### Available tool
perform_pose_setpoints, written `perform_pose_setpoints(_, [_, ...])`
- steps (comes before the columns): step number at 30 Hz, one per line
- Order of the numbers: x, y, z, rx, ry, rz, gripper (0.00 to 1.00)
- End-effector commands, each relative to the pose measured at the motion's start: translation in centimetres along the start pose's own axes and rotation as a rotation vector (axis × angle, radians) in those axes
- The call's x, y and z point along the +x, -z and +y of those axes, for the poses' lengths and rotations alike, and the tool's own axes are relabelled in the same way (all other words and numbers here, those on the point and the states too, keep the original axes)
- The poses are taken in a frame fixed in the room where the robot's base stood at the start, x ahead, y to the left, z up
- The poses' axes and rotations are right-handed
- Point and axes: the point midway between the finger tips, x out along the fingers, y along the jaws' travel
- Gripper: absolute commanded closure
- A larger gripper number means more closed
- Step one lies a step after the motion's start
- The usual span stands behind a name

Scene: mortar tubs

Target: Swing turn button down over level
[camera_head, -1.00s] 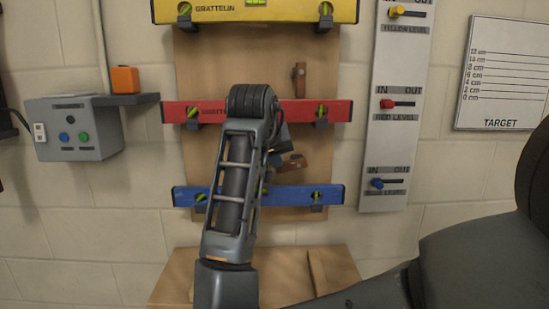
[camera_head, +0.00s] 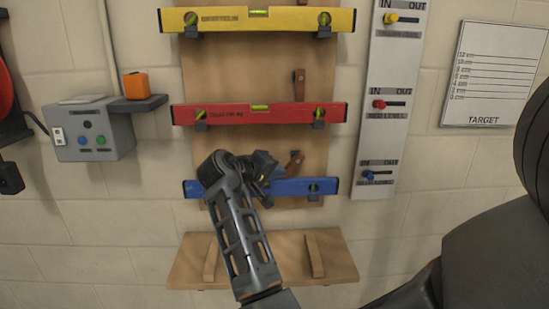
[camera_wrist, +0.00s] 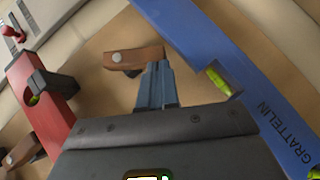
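The blue level (camera_head: 290,187) lies across the wooden board at the bottom; it also shows at right in the wrist view (camera_wrist: 215,55). A brown wooden turn button (camera_head: 295,160) sits just above it, tilted, its left part hidden behind my gripper (camera_head: 268,168) in the head view. In the wrist view this turn button (camera_wrist: 130,58) shows with its round pivot. My gripper (camera_wrist: 155,78) has its fingers together, tips at the button's edge near the end away from the pivot. I cannot tell whether they touch. Nothing shows between the fingers.
A red level (camera_head: 235,115) and a yellow level (camera_head: 290,19) hang above. Another turn button (camera_head: 299,82) stands upright over the red level. An IN/OUT panel (camera_head: 387,130) is at right, a grey button box (camera_head: 90,130) at left, a wooden shelf (camera_head: 265,265) below.

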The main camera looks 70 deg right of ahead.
Motion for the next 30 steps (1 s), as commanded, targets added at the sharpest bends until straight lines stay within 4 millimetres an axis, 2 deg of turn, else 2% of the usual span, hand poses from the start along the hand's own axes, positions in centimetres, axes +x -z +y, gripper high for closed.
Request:
perform_pose_setpoints(15, [1.5, -1.5, -1.2, -0.263, -0.263, -0.001, 1.0])
perform_pose_setpoints(30, [1.9, -1.9, -1.3, -0.324, -0.324, -0.001, 1.0])
